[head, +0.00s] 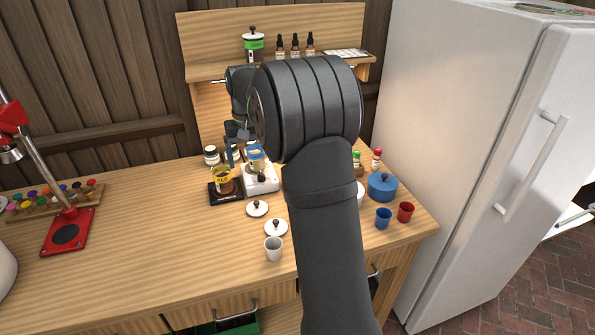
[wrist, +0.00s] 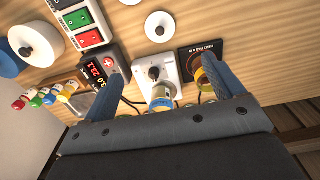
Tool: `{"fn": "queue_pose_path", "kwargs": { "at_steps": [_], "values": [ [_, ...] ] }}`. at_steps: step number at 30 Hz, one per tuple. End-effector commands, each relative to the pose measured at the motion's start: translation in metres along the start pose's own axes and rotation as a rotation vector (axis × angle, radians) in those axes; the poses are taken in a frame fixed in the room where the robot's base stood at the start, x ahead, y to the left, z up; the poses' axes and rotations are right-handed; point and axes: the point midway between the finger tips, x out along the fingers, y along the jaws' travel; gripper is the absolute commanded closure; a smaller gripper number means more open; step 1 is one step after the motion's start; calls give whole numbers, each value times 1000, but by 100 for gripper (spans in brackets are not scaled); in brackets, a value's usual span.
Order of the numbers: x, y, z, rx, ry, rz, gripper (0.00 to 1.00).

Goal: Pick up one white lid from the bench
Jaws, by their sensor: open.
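Two small white lids with dark knobs lie flat on the wooden bench, the farther lid (head: 257,209) and the nearer lid (head: 276,228). In the wrist view, one white lid (wrist: 160,27) lies beyond the fingertips, and another (wrist: 130,2) is cut off at the top edge. My gripper (head: 234,152) is above the back of the bench, over the jars and hot plates, partly hidden by my arm in the head view. In the wrist view, my gripper (wrist: 161,76) has its fingers spread wide with nothing held. The lids are apart from it.
A jar stands on the white stirrer (head: 262,180), and an amber-filled jar is on the black heat pad (head: 226,194). A white cup (head: 274,249) stands near the lids. A blue pot (head: 382,187), blue cup (head: 383,218) and red cup (head: 405,212) are right. The bench's left middle is clear.

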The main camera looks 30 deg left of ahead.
Motion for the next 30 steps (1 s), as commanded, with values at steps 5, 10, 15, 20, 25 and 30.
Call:
{"fn": "queue_pose_path", "kwargs": {
  "at_steps": [5,10,15,20,25,30],
  "values": [
    [0,0,0,-147,0,0,13],
    [1,0,0,-440,0,0,13],
    [2,1,1,-684,0,0,13],
    [3,1,1,-794,-1,0,13],
    [26,1,2,-809,-4,-2,13],
    [64,1,1,-807,-4,-2,13]
  ]
}}
